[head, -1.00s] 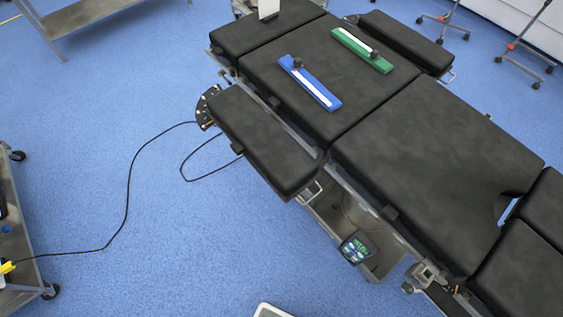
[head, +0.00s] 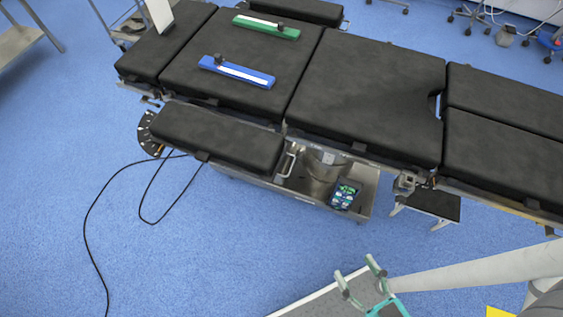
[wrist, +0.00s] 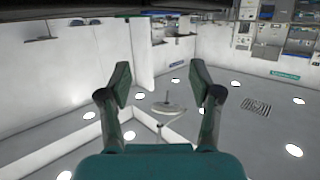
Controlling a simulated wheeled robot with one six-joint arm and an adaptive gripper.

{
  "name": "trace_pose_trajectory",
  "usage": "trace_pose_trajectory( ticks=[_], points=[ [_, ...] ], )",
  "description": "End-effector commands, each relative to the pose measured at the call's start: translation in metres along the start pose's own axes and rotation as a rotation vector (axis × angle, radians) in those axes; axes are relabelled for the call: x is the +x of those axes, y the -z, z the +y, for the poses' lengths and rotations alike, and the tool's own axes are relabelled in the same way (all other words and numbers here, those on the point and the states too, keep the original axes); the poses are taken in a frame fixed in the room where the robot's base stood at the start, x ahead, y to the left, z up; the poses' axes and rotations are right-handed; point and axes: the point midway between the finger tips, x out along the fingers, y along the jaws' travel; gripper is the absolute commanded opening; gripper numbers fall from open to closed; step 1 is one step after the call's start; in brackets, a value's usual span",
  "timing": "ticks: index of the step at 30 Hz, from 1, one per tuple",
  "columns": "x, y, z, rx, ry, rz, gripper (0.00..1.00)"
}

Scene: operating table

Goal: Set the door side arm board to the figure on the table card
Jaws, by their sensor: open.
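The near arm board (head: 218,137) is a black pad along the near side of the operating table (head: 365,95), roughly parallel to it. A dark, marked quadrant plate (head: 150,135) shows at its left end, and a metal handle (head: 287,163) at its right end. A far arm board (head: 295,11) lies along the opposite side. Which one is door side I cannot tell. A white card (head: 160,14) stands at the table's left end; its figure is unreadable. My gripper (head: 358,270) is open and empty, well apart from the table; it also shows in the wrist view (wrist: 160,75).
A black cable (head: 88,225) runs over the floor at left. Open blue floor lies in front.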

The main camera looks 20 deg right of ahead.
Motion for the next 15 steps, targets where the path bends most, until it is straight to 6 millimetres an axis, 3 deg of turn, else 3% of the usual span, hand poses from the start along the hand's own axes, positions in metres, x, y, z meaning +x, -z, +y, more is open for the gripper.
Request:
trace_pose_trajectory(
  ticks=[4, 8, 11, 15],
  points=[
    [0.0, 0.0, 0.0, 0.0, 0.0, 0.0, 0.64],
    [0.003, -0.004, 0.001, 0.012, -0.008, -0.007, 0.35],
    [0.013, -0.02, 0.005, 0.06, -0.035, -0.041, 0.35],
    [0.043, -0.066, 0.013, 0.203, -0.097, -0.138, 0.35]
  ],
)
